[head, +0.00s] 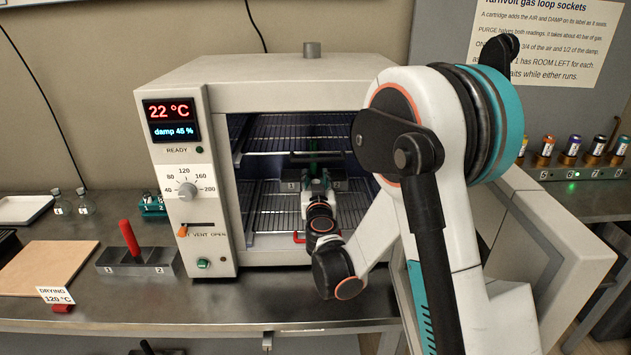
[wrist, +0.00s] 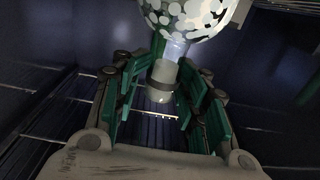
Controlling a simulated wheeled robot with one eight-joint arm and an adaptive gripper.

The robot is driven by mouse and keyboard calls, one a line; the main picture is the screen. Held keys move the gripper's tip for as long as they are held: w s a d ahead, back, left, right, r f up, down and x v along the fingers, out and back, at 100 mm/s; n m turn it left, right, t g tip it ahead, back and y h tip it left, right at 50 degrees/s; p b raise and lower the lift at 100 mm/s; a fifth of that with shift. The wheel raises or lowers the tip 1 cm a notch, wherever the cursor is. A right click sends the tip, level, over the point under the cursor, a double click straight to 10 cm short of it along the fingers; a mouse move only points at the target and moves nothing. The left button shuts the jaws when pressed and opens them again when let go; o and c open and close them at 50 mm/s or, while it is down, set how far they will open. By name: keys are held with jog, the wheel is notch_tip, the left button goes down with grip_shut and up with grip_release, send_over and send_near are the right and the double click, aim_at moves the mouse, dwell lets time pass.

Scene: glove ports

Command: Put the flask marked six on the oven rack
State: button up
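A glass flask (wrist: 185,15) with white speckled contents shows at the top of the wrist view, its pale neck (wrist: 162,78) pointing towards me. The neck lies between the green finger pads of my gripper (wrist: 166,88); whether both pads touch it is unclear. No number on this flask is readable. In the head view my gripper (head: 316,180) reaches through the open front of the oven (head: 225,235). Wire oven racks (head: 285,130) show at two heights. A grey block (head: 290,175) with a label 1 is around my gripper, and the flask cannot be made out there.
The oven display (head: 171,122) reads 22 °C and damp 45 %. Two small flasks (head: 62,205) stand on the bench at left, near a brown board (head: 47,268) and a grey block with a red handle (head: 128,238). The open oven door (head: 555,235) is right of my arm.

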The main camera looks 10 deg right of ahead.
dwell(0.3)
jog(key=shift+s+r, duration=0.15)
jog(key=shift+s, duration=0.05)
jog(key=s+a+p, duration=0.1)
jog(key=s+a, duration=0.1)
jog(key=s, duration=0.9)
jog(key=shift+s, duration=0.2)
jog(key=shift+a, duration=0.1)
